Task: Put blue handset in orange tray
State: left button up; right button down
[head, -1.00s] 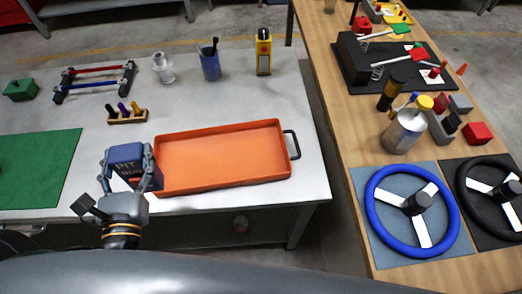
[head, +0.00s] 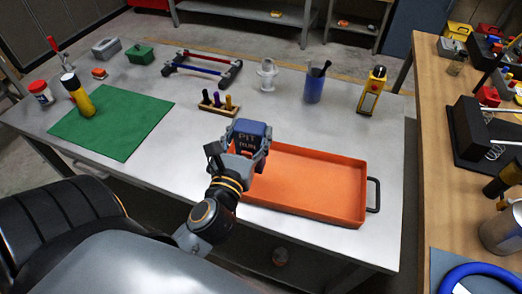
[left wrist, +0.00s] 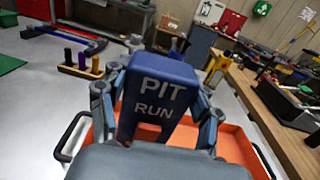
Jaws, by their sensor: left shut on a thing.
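My left gripper (head: 244,150) is shut on a blue block-like thing lettered "PIT RUN", the blue handset (head: 252,128). Its fingers grip it from both sides. In the left wrist view the handset (left wrist: 158,92) fills the middle, lettering facing the camera, with a gap at its lower edge. The orange tray (head: 362,196) lies on the grey table, empty where it shows. The handset is in front of the tray's left end, which it and the gripper partly hide. I cannot tell whether it touches the tray. My right gripper is not in view.
Behind the tray stand a wooden block with coloured pegs (head: 220,110), a white figure-like part (head: 266,76), a blue cup (head: 315,88) and a yellow device (head: 372,92). A green mat (head: 120,125) lies left. A wooden bench (head: 428,110) stands right.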

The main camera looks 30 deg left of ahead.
pick_arm(q)
jog(key=w+f+b, duration=0.1)
jog(key=w+f, duration=0.2)
jog(key=f, duration=0.4)
jog(key=shift+w+d+b, duration=0.2)
jog(key=shift+d+b, duration=0.2)
jog(key=shift+d, duration=0.05)
jog(key=shift+r, duration=0.1)
jog(key=shift+f, duration=0.25)
jog(key=o, duration=1.8)
